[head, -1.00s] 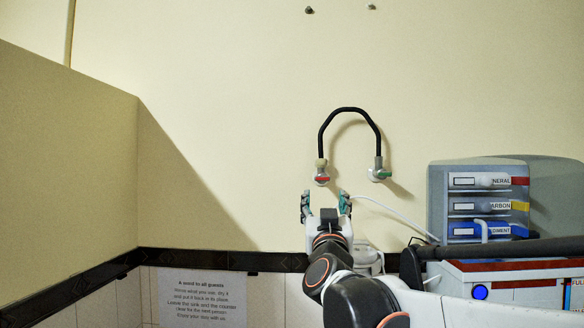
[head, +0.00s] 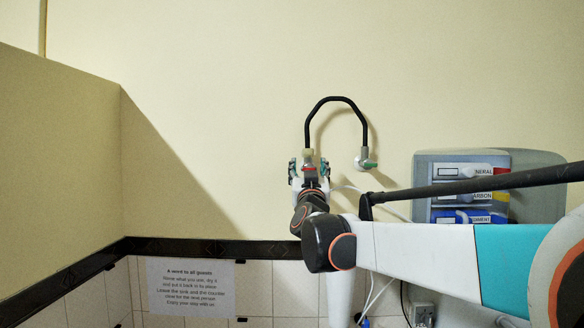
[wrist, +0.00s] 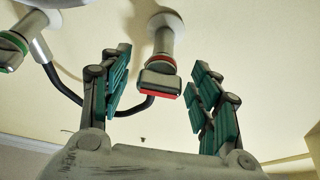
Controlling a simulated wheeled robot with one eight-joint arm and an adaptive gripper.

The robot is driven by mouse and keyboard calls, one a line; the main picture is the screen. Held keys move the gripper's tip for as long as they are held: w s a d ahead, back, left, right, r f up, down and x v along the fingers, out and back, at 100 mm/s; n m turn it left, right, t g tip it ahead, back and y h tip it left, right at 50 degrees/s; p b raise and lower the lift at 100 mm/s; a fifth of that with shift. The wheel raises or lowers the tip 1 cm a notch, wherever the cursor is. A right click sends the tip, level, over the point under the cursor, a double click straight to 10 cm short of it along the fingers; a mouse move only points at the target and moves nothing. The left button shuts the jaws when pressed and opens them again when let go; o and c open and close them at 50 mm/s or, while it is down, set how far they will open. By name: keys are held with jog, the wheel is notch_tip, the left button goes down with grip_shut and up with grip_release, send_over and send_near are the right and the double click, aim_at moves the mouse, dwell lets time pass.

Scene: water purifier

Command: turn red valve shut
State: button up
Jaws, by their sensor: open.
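The red valve (wrist: 160,85) sits in the wrist view between my two open fingers, with space on both sides and no contact visible. It has a grey handle edged in red on a round pipe stub. In the head view the red valve (head: 309,169) shows at the left end of the black curved hose, on the wall. My gripper (head: 309,170) is open around it there, one finger on each side. The fingers of my gripper (wrist: 160,92) have teal pads. Part of the valve is hidden behind my gripper in the head view.
A green-handled valve (head: 366,164) is close by on the right; it also shows at upper left in the wrist view (wrist: 14,48). The black hose (head: 336,99) arches above. A filter unit (head: 462,160) stands to the right. The wall to the left is clear.

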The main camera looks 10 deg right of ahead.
jog(key=c, duration=1.1)
jog(key=shift+m+h, duration=0.4)
jog(key=shift+m, duration=0.1)
jog(key=m+h, duration=0.1)
jog(key=m, duration=0.1)
jog(key=m+g+h+b, duration=0.1)
jog(key=m, duration=0.2)
jog(key=shift+m+h+b, duration=0.3)
jog(key=m+g+h, duration=0.1)
jog(key=m, duration=0.2)
jog(key=m+g+h, duration=0.1)
jog(key=m, duration=0.2)
jog(key=m+g, duration=0.1)
jog(key=m, duration=0.1)
jog(key=m+g, duration=0.1)
jog(key=m, duration=0.2)
jog(key=shift+r+h, duration=0.1)
jog(key=shift+h, duration=0.3)
jog(key=m+g+p, duration=0.1)
jog(key=m+g, duration=0.1)
jog(key=m, duration=0.2)
jog(key=shift+m, duration=0.6)
